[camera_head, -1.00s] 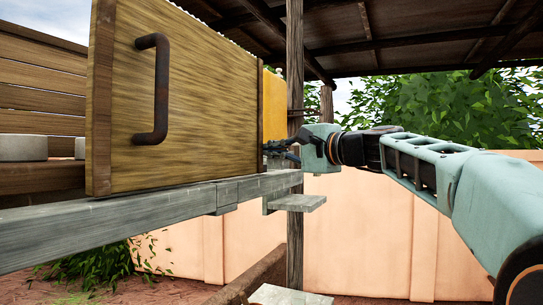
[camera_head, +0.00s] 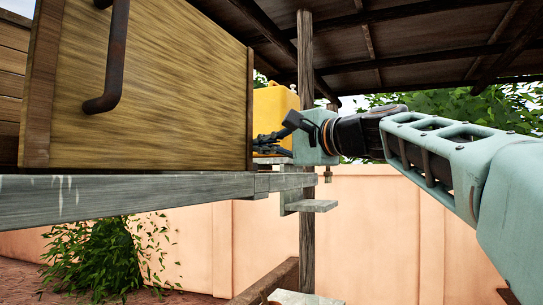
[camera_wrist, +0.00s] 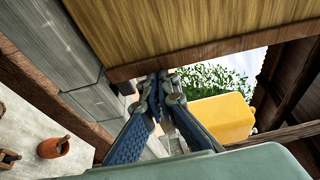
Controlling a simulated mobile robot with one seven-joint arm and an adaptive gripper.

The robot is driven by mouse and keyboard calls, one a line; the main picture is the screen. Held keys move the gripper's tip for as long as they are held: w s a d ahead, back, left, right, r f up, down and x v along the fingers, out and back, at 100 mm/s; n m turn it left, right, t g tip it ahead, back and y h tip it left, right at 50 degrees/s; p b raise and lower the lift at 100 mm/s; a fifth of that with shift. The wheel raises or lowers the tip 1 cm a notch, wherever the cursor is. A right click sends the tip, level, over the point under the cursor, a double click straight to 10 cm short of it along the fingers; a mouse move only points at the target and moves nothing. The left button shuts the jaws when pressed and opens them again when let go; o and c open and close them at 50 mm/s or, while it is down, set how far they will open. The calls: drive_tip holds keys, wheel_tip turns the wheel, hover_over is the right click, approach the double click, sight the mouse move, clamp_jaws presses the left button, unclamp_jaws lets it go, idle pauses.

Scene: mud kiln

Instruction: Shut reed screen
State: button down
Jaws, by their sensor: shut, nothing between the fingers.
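The reed screen (camera_head: 150,95) is a straw-coloured panel in a brown wooden frame with a dark, curved metal handle (camera_head: 115,50). It stands upright above a grey rail at the left of the head view. Its frame edge also shows across the top of the wrist view (camera_wrist: 195,50). My gripper (camera_head: 258,143) is at the screen's right-hand edge, at the lower part of the frame. In the wrist view my gripper (camera_wrist: 158,82) has its fingers together, with nothing between them, just below the frame edge. I cannot tell whether the fingertips touch the frame.
A grey rail (camera_head: 130,195) runs under the screen. A yellow container (camera_head: 275,108) stands behind my gripper and also shows in the wrist view (camera_wrist: 222,117). A wooden post (camera_head: 306,60) rises close by. An orange pot (camera_wrist: 54,147) is on the ground below.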

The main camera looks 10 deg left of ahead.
sight(246, 144)
drive_tip(key=shift+s+a+f+b, duration=0.1)
drive_tip(key=shift+s+a+b, duration=0.2)
drive_tip(key=shift+s, duration=0.45)
drive_tip(key=shift+s+a+b, duration=0.3)
drive_tip(key=shift+s, duration=0.45)
